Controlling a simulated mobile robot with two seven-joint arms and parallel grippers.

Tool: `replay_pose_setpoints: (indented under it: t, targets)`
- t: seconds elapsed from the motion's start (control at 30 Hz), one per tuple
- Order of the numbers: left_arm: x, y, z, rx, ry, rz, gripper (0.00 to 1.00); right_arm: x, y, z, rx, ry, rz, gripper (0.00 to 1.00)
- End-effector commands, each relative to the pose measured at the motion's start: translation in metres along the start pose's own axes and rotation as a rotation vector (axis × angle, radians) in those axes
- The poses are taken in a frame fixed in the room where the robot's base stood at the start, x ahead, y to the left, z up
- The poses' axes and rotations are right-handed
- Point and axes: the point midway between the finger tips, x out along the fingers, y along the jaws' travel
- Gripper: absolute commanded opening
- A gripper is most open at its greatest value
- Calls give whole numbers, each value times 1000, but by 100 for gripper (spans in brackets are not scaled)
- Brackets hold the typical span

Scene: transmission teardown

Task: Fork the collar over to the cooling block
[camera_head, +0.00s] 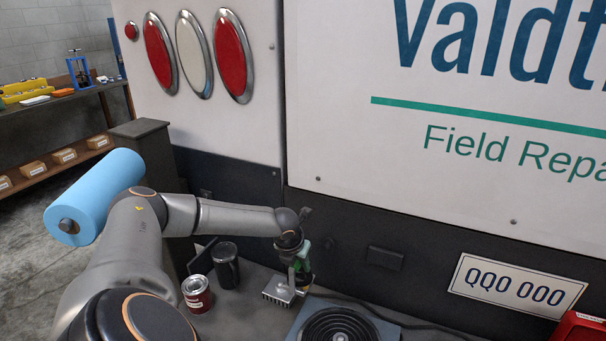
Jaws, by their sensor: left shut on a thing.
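My left gripper (297,266) reaches down over the bench and is shut on a slim tool, which I take to be the fork; a green part of it shows at the fingers. The silver finned cooling block (278,292) sits on the bench directly under the gripper. A small dark, partly brassy shape (304,281) shows beside the block at the gripper's right; I cannot tell whether it is the collar, or whether it touches the block. The fork's tip is too small and covered to make out. My right gripper is not in view.
A hot plate with a dark coil (338,323) stands right of the block, its cable running right. A red-and-white can (196,293) and a dark mug (226,265) stand to the left. The van wall (440,220) rises close behind. A red case (580,328) is at far right.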

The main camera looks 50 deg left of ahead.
Motion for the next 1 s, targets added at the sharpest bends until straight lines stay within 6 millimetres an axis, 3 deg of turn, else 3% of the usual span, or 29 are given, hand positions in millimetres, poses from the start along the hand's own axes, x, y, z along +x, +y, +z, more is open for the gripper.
replay_pose_setpoints:
  t: [1.0]
  targets:
    - [9, 45, 25, -2, -4, 1, 0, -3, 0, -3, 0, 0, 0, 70]
